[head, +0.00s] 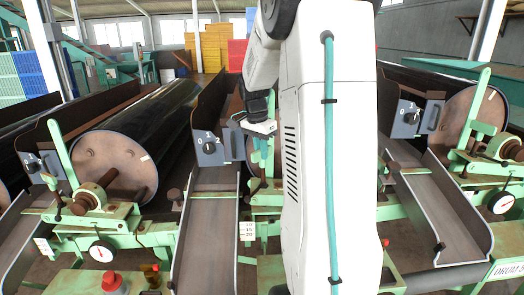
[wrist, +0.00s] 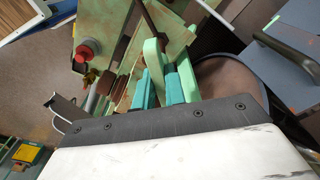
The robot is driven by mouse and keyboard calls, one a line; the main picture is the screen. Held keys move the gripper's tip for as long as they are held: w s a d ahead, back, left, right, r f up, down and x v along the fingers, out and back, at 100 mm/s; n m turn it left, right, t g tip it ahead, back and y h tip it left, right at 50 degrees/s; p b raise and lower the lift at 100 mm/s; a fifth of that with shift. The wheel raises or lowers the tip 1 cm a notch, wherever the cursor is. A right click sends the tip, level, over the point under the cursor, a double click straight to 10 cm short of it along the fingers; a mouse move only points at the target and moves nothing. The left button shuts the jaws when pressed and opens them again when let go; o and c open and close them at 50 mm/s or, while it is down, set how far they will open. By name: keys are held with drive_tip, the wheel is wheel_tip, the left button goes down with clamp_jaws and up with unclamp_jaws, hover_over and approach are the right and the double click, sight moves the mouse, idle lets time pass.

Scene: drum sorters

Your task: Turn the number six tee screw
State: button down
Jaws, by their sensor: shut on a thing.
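In the wrist view my gripper (wrist: 163,88) has two teal fingers shut on a pale green upright lever (wrist: 154,55). In the head view my gripper (head: 262,148) is at the middle drum machine, partly hidden by my white arm. A dark rod (wrist: 150,20) crosses just beyond the lever in the wrist view; I cannot tell whether it is a tee screw's bar. A brown screw-like part (head: 173,195) stands at the left of the middle chute. I see no number six on any screw, and the middle machine's front is mostly hidden.
A black drum (head: 130,140) lies at left, another drum (head: 470,120) at right. Grey switch boxes (head: 209,147) and sloping chutes (head: 206,235) stand between them. Dial gauges (head: 102,251) hang on green frames. A red knob (wrist: 84,52) is close by. Bare floor (wrist: 35,85) shows at left.

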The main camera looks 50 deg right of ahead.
drive_tip(key=m, duration=0.3)
drive_tip(key=shift+w+a+m, duration=0.1)
drive_tip(key=shift+w+m, duration=0.15)
drive_tip(key=shift+m, duration=0.15)
drive_tip(key=m, duration=0.3)
drive_tip(key=shift+m, duration=0.3)
drive_tip(key=m, duration=0.4)
drive_tip(key=shift+m+g, duration=0.3)
drive_tip(key=shift+m, duration=0.7)
drive_tip(key=shift+s+f+m, duration=0.15)
drive_tip(key=shift+m, duration=0.15)
drive_tip(key=c, duration=1.5)
unclamp_jaws()
drive_tip(key=shift+o, duration=0.2)
wheel_tip(320, 180, up, 8)
drive_tip(key=shift+w+a, duration=0.15)
drive_tip(key=shift+w, duration=0.3)
